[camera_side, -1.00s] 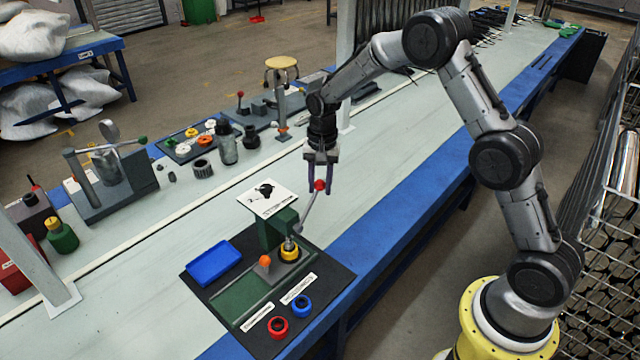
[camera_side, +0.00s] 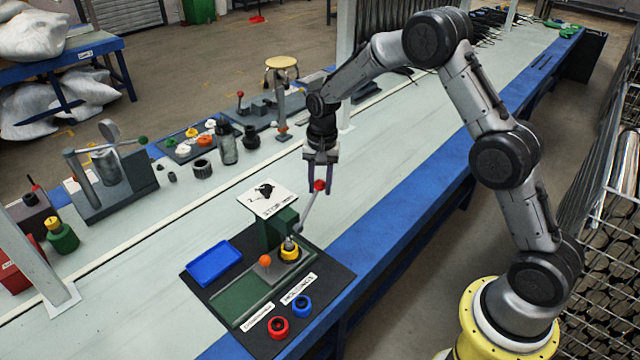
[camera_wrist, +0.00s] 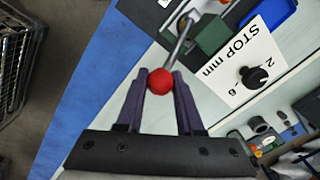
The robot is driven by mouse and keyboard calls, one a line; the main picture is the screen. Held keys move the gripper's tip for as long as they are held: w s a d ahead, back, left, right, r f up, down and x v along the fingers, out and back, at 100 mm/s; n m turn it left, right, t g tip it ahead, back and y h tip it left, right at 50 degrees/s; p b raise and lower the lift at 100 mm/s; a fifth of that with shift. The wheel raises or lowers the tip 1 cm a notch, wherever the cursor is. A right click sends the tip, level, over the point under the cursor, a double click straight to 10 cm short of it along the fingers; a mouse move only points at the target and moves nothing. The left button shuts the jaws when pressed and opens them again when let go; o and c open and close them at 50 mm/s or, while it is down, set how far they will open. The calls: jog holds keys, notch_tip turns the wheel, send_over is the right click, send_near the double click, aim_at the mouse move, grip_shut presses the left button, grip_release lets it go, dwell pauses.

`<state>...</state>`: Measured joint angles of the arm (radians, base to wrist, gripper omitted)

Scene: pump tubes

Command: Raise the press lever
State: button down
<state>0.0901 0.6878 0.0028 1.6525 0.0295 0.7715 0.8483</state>
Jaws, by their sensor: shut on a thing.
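The press lever (camera_side: 307,211) is a thin metal rod with a red ball knob (camera_side: 319,186) at its upper end. It slants up and to the right from the green press (camera_side: 277,228). My gripper (camera_side: 319,187) points down with its fingers on either side of the knob. In the wrist view the red knob (camera_wrist: 160,82) sits between the fingertips (camera_wrist: 161,80) and the rod (camera_wrist: 180,44) runs away from it to the press. The gripper is shut on the knob.
A blue tray (camera_side: 214,263), a red ring (camera_side: 278,328) and a blue ring (camera_side: 302,306) lie on the dark mat (camera_side: 335,278). The bench to the right of the gripper is clear.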

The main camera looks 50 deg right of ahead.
jog(key=shift+a+r, duration=0.1)
jog(key=shift+r, duration=0.05)
jog(key=shift+a+r+h, duration=0.65)
jog(key=shift+a+h, duration=0.25)
jog(key=shift+h, duration=0.1)
jog(key=a+h, duration=0.1)
jog(key=a+r+h, duration=0.1)
jog(key=a+h, duration=0.2)
jog(key=shift+a+r, duration=0.1)
jog(key=shift+r, duration=0.15)
jog(key=shift+a+r+h, duration=0.1)
jog(key=shift+a+h, duration=1.55)
jog(key=shift+h, duration=0.05)
jog(key=c, duration=0.5)
grip_release()
jog(key=shift+c, duration=0.2)
jog(key=shift+a, duration=0.1)
